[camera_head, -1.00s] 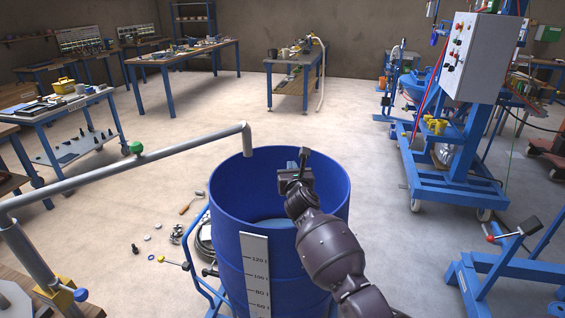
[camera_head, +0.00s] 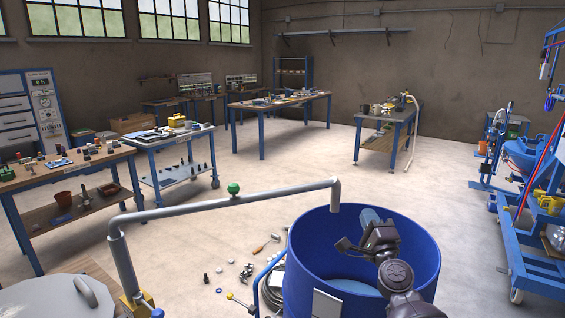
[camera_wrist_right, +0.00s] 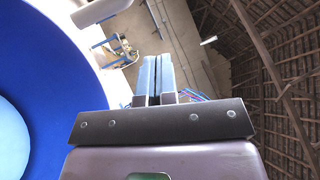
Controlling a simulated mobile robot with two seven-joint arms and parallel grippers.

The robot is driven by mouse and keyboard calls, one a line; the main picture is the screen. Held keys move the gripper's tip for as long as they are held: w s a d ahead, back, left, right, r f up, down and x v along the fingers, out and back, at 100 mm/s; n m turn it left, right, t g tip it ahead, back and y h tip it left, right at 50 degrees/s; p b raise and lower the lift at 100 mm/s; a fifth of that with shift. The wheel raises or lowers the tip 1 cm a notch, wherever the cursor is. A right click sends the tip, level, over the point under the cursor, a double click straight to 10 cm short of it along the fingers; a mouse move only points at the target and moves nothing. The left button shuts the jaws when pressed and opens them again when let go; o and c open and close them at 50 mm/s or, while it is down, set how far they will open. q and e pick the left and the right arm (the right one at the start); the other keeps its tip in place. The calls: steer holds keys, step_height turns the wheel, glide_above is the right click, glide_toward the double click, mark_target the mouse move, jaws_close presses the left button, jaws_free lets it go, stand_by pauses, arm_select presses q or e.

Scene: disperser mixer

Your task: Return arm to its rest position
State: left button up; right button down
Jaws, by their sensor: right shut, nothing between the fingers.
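My right arm reaches in from the bottom right in the head view. Its dark gripper (camera_head: 370,217), with blue finger pads, is over the open mouth of the blue drum (camera_head: 318,250). In the right wrist view the two blue fingers (camera_wrist_right: 158,75) are closed together with nothing between them. The drum's blue wall (camera_wrist_right: 75,50) fills the left of that view, with lighter blue liquid (camera_wrist_right: 12,140) at its edge. My left gripper is not in view.
A grey pipe (camera_head: 240,201) with a green knob ends over the drum's left rim. Small parts lie on the floor left of the drum. Workbenches (camera_head: 70,172) stand at left and back, a blue machine frame (camera_head: 530,250) at right. Open floor lies behind the drum.

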steer(key=s+d+f+n+g+h, duration=0.1)
steer(key=s+d+f+n+g, duration=0.1)
steer(key=s+f+n, duration=0.4)
steer(key=s+d+f+n+g+h, duration=0.1)
steer(key=s+f+n+g, duration=0.3)
steer(key=s+f, duration=1.1)
steer(key=s+d+f+n+g, duration=0.3)
steer(key=s+f+n, duration=0.5)
steer(key=s, duration=0.9)
step_height(320, 180, down, 3)
steer(key=shift+s+d+r+g+h+b, duration=0.15)
steer(key=shift+s+g+h+b, duration=0.25)
steer(key=shift+g, duration=0.2)
